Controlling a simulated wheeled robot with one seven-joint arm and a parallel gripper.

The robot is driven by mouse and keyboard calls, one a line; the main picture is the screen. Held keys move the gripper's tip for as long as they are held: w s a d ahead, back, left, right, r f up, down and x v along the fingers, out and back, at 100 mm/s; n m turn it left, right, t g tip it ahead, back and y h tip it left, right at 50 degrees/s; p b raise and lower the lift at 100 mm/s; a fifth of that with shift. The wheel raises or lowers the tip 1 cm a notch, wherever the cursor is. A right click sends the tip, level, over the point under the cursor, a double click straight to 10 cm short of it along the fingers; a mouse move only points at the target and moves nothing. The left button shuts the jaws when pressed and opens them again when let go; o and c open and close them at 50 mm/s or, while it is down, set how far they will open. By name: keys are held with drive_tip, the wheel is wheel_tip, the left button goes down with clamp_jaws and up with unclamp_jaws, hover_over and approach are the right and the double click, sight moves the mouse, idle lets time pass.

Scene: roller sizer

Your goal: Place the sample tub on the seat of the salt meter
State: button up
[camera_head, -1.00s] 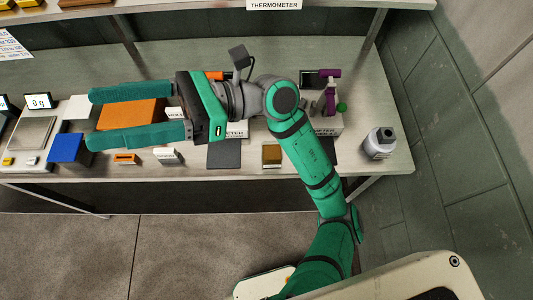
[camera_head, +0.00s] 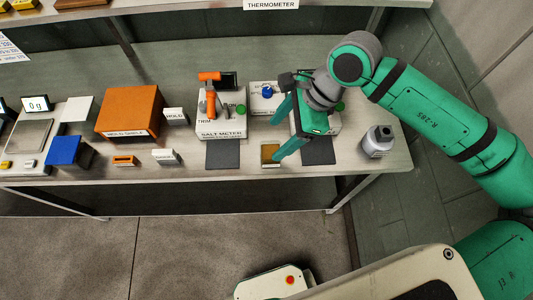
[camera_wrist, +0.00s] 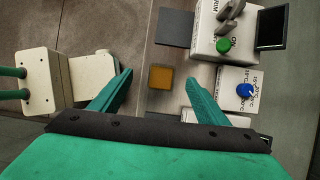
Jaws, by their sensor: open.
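The sample tub, seemingly the small square amber-brown one (camera_head: 269,152), stands near the bench's front edge. The salt meter (camera_head: 221,127) is a labelled white box with an orange handle and green button, left of and behind the tub. A dark square pad (camera_head: 222,154) lies in front of the meter; I cannot tell if it is the seat. My gripper (camera_head: 275,139) is open and points down at the tub, one finger partly crossing the tub's right side. In the wrist view the tub (camera_wrist: 162,77) shows between the spread fingers, apart from both, with nothing held.
A white box with a blue knob (camera_head: 267,92) stands behind the tub. Another meter, partly hidden by my gripper, has a dark pad (camera_head: 318,151) in front. A grey-white bottle (camera_head: 378,142) is at right. An orange box (camera_head: 131,110) and blue block (camera_head: 66,150) are at left.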

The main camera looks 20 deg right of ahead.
drive_tip(key=d, duration=0.2)
approach(265, 157)
drive_tip(key=shift+a+r, duration=0.1)
drive_tip(key=shift+a, duration=0.35)
drive_tip(key=shift+h, duration=0.3)
drive_tip(key=shift+x, duration=2.6)
drive_tip(key=shift+s+d, duration=0.1)
drive_tip(key=shift+d, duration=0.05)
drive_tip(key=shift+c, duration=0.4)
drive_tip(key=c, duration=1.2)
